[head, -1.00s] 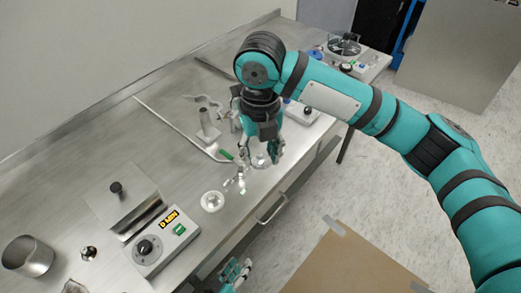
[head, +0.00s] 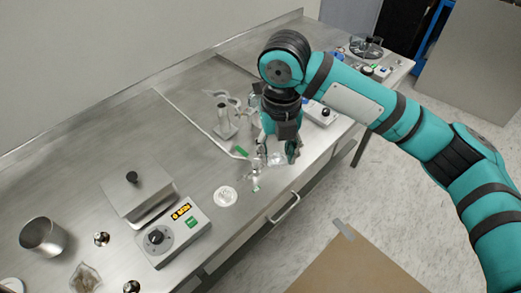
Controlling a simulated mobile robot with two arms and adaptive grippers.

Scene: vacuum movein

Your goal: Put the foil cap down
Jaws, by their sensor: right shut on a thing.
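My right gripper (head: 278,158) reaches down from above to the front part of the steel bench. It is shut on a small shiny, pale thing that looks like the foil cap (head: 276,159). The cap shows only partly between the fingers, low over or on the bench top; I cannot tell if it touches. A clear glass piece (head: 252,172) with small green marks is just left of the gripper. A round, whitish shiny dish (head: 225,196) lies on the bench further left. My left gripper is not in view.
A control box with a dial (head: 175,232) and a steel block with a black knob (head: 136,193) stand at the left, near a steel beaker (head: 43,236). A metal stand (head: 224,125) is behind the gripper. The bench front edge is close.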

